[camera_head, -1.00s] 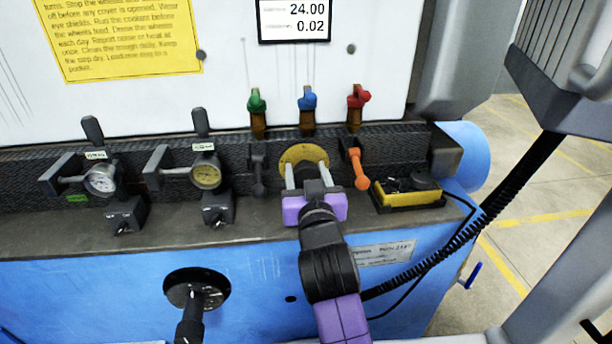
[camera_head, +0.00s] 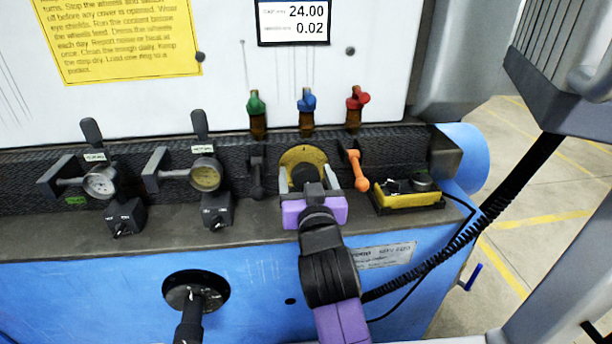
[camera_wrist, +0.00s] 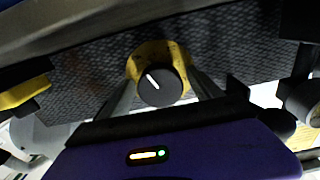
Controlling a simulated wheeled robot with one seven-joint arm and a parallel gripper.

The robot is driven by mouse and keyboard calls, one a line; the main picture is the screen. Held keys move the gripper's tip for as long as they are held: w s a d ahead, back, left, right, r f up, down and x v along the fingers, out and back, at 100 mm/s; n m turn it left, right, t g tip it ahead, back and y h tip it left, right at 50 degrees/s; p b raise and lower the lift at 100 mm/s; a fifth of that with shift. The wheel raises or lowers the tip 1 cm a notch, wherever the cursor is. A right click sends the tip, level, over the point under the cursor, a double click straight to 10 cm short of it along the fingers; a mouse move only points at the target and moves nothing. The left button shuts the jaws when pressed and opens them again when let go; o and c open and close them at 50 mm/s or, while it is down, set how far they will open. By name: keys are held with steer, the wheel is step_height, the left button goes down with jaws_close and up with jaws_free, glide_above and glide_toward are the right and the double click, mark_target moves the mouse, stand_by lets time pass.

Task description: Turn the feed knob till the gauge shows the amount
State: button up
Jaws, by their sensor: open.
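The feed knob (camera_head: 306,173) is a dark round knob on a yellow plate (camera_head: 304,154) on the machine's front. In the wrist view the knob (camera_wrist: 160,87) shows a white mark pointing to the upper left. My purple gripper (camera_head: 308,179) is open, with one finger on each side of the knob. In the wrist view gaps show between the fingers and the knob. A white display (camera_head: 293,22) above reads 24.00 and 0.02; its labels are too small to read.
Green (camera_head: 256,103), blue (camera_head: 307,100) and red (camera_head: 358,98) valves stand above. An orange lever (camera_head: 358,170) is close right of the knob, and a dark lever (camera_head: 257,178) close left. A yellow control box (camera_head: 407,194) lies on the ledge to the right.

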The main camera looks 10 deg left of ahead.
steer(key=v, duration=0.7)
steer(key=shift+s, duration=0.25)
steer(key=shift+r, duration=0.1)
steer(key=s+d+f+m+g+h+p, duration=0.1)
steer(key=s+d+f+p, duration=0.1)
steer(key=s+d, duration=0.6)
steer(key=s+d+f+m+h+p, duration=0.1)
steer(key=s+d, duration=0.8)
steer(key=s, duration=1.2)
steer(key=s+d+f+m+g+h+p, duration=0.1)
steer(key=s+d+f+h+p, duration=0.2)
steer(key=s+d, duration=0.6)
steer(key=s+f+p, duration=0.1)
steer(key=s, duration=0.5)
steer(key=shift+f+g, duration=0.25)
steer(key=shift+g, duration=0.05)
steer(key=shift+d, duration=0.1)
steer(key=shift+c, duration=0.2)
stand_by(0.5)
